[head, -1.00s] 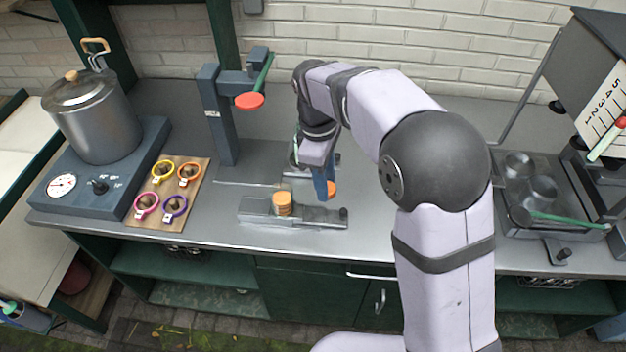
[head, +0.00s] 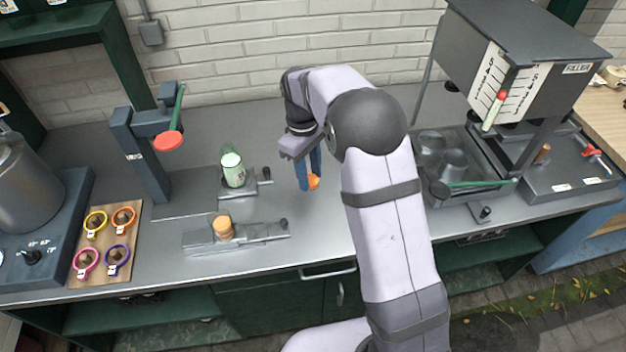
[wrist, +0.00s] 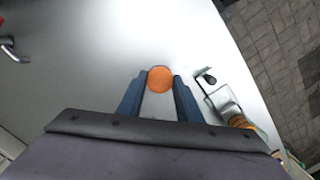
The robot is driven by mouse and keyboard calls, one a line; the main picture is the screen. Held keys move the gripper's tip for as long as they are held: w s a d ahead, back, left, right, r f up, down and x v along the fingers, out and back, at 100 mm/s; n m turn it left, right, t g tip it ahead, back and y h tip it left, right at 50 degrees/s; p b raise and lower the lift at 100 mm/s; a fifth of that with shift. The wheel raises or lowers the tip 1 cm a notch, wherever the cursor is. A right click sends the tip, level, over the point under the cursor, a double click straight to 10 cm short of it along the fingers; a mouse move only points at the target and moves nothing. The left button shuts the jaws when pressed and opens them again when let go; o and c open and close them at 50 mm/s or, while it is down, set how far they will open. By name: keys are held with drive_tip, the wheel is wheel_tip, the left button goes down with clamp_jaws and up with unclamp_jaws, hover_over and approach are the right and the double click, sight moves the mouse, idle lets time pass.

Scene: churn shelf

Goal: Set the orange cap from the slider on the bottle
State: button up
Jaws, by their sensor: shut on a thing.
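My gripper (head: 309,183) is shut on an orange cap (head: 314,182) and holds it above the counter, right of the slider. In the wrist view the cap (wrist: 160,79) sits between the two blue fingertips (wrist: 160,82). The slider (head: 255,234) is a grey metal track with a stack of orange caps (head: 223,227) at its left part; it also shows at the right of the wrist view (wrist: 224,101). The bottle (head: 233,170), pale with a green label, stands upright on a small metal fixture behind the slider, left of my gripper.
A capping press (head: 150,160) with a red disc stands left of the bottle. A board (head: 80,262) with several coloured rings lies at the left. A filler machine (head: 535,70) with a tray stands at the right. The counter (head: 330,225) under my gripper is clear.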

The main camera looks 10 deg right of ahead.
drive_tip(key=w+a+r+n+p, duration=0.3)
drive_tip(key=a+n, duration=0.3)
drive_tip(key=n, duration=0.3)
drive_tip(key=w+a+r+n+t+p, duration=0.1)
drive_tip(key=w+a+r+n+p, duration=0.2)
drive_tip(key=n, duration=0.6)
drive_tip(key=w+a+r+n+t+p, duration=0.1)
drive_tip(key=w+a+r+n+p, duration=0.3)
drive_tip(key=a+r+n+p, duration=0.3)
drive_tip(key=a+n+p, duration=0.1)
drive_tip(key=a+n, duration=0.1)
drive_tip(key=a, duration=0.2)
drive_tip(key=shift+y, duration=0.4)
drive_tip(key=shift+d, duration=0.1)
drive_tip(key=shift+f, duration=1.9)
drive_tip(key=shift+f, duration=0.15)
drive_tip(key=shift+f, duration=0.45)
drive_tip(key=shift+f, duration=0.2)
drive_tip(key=shift+f+b, duration=0.25)
drive_tip(key=shift+b, duration=0.05)
